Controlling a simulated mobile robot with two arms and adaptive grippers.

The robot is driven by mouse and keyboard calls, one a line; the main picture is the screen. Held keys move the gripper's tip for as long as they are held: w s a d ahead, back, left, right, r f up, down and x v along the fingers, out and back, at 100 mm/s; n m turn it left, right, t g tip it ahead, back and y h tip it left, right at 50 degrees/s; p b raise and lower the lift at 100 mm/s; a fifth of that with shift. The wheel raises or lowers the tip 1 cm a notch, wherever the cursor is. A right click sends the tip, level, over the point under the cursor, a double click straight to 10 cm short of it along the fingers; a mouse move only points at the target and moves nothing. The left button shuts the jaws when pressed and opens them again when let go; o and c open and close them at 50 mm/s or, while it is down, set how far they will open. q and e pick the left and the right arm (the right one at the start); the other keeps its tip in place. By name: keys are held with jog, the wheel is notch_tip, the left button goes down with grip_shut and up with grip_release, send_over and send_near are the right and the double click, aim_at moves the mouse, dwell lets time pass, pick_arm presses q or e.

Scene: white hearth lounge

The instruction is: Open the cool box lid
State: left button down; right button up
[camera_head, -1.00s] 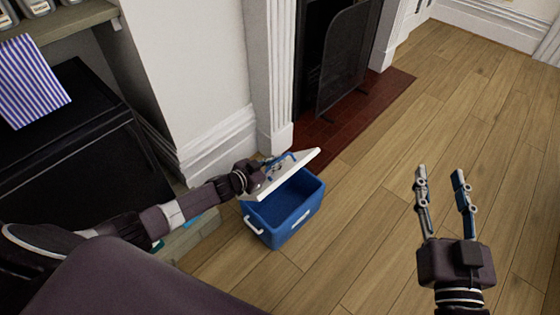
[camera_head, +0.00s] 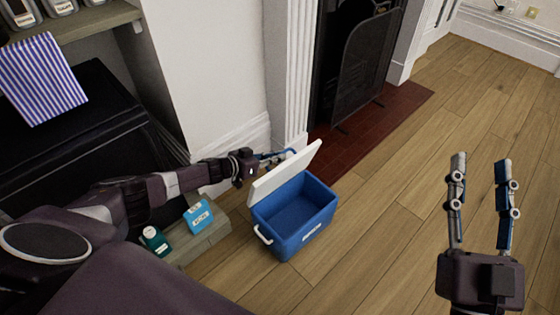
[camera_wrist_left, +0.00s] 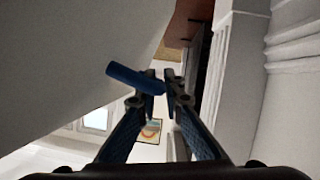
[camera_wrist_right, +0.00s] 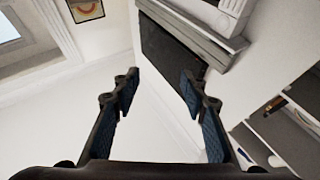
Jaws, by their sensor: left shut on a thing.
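The blue cool box (camera_head: 295,222) stands on the wooden floor near the hearth. Its white lid (camera_head: 285,172) is raised and tilted back, and the blue inside shows. My left gripper (camera_head: 272,158) is behind the lid. In the left wrist view its fingers (camera_wrist_left: 161,82) are shut on a blue bar, the lid handle (camera_wrist_left: 136,78), and the pale lid (camera_wrist_left: 70,60) fills the left side. My right gripper (camera_head: 480,165) is open and empty above the floor to the right. It is also open in the right wrist view (camera_wrist_right: 158,82).
A low ledge (camera_head: 205,240) with a blue packet (camera_head: 198,216) and a green container (camera_head: 155,240) stands left of the box. A dark fireplace screen (camera_head: 365,70) stands behind on red tiles (camera_head: 375,125). The floor to the right is clear.

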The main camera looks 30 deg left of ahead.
pick_arm(q)
jog(key=shift+a, duration=0.2)
pick_arm(e)
jog(key=shift+s+r+t, duration=0.25)
jog(key=shift+r+t, duration=0.05)
jog(key=shift+r, duration=0.15)
pick_arm(q)
jog(key=c, duration=2)
grip_release()
jog(key=shift+c, duration=0.2)
jog(key=v, duration=1.2)
